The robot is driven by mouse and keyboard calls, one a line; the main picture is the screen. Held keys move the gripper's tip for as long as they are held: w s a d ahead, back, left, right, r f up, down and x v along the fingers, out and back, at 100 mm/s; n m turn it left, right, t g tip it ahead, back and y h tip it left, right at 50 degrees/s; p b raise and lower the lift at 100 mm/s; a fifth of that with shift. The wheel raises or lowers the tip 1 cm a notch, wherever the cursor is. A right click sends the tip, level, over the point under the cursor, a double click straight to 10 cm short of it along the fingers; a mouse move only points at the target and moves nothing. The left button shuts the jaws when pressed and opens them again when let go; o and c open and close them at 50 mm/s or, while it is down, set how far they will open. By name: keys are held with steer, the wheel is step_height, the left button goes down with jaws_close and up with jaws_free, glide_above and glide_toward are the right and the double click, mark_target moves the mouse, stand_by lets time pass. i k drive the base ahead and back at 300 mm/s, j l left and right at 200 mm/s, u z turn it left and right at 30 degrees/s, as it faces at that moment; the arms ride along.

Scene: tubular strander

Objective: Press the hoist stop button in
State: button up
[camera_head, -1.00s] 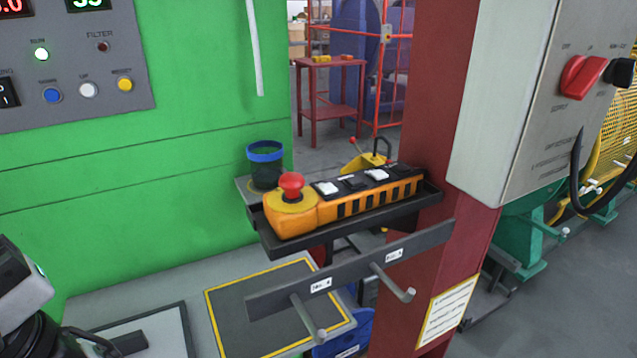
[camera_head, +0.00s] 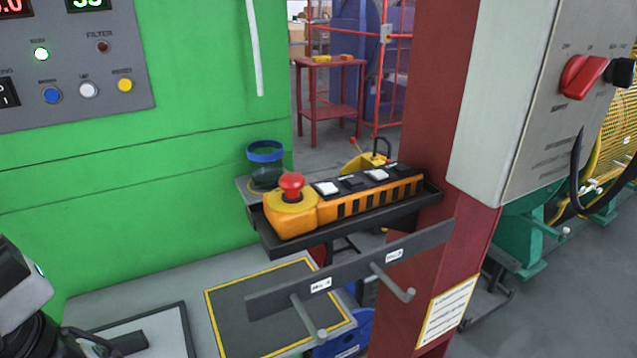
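The hoist pendant (camera_head: 340,203) is an orange control box lying in a black tray (camera_head: 340,228) fixed by the red column. Its red mushroom stop button (camera_head: 291,184) stands up on a yellow collar at the pendant's left end. Black and white push buttons run along the rest of its top. Whether the red button is pressed in cannot be told for sure; it looks raised. Part of my arm shows at the lower left edge, well apart from the pendant. My gripper's fingers are not visible.
A red column (camera_head: 428,110) rises behind the tray's right end. A grey switch cabinet (camera_head: 505,100) with a red rotary handle (camera_head: 582,78) is at the right. A black rail with two pegs (camera_head: 350,268) juts out below the tray. A blue-rimmed cup (camera_head: 265,152) stands behind it.

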mark_target(292, 182)
steer(key=k+j+z, duration=0.2)
steer(key=z, duration=0.15)
steer(key=k+j+z, duration=0.35)
steer(key=i, duration=0.05)
